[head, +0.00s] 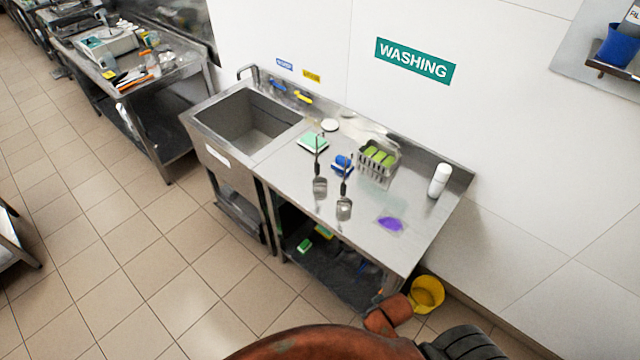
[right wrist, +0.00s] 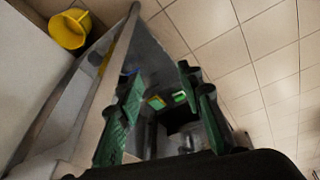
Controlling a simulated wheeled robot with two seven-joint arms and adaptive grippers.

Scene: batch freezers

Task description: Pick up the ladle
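Two ladles with dark handles are on the steel washing table (head: 288,165) in the head view. The left ladle (head: 320,186) has its bowl near the table's middle, and the right ladle (head: 344,207) is closer to the front edge. Their handles rise toward the back. My right gripper (right wrist: 160,85) shows in the right wrist view with its two green-padded fingers apart and nothing between them. It is apart from the ladles, which do not show in that view. My left gripper is not in view.
A sink (head: 245,125) is left of the ladles. A wire rack with green items (head: 378,158), a white bottle (head: 439,180) and a purple cloth (head: 390,224) are nearby. A yellow bucket (head: 427,294) stands on the floor; it also shows in the wrist view (right wrist: 68,30).

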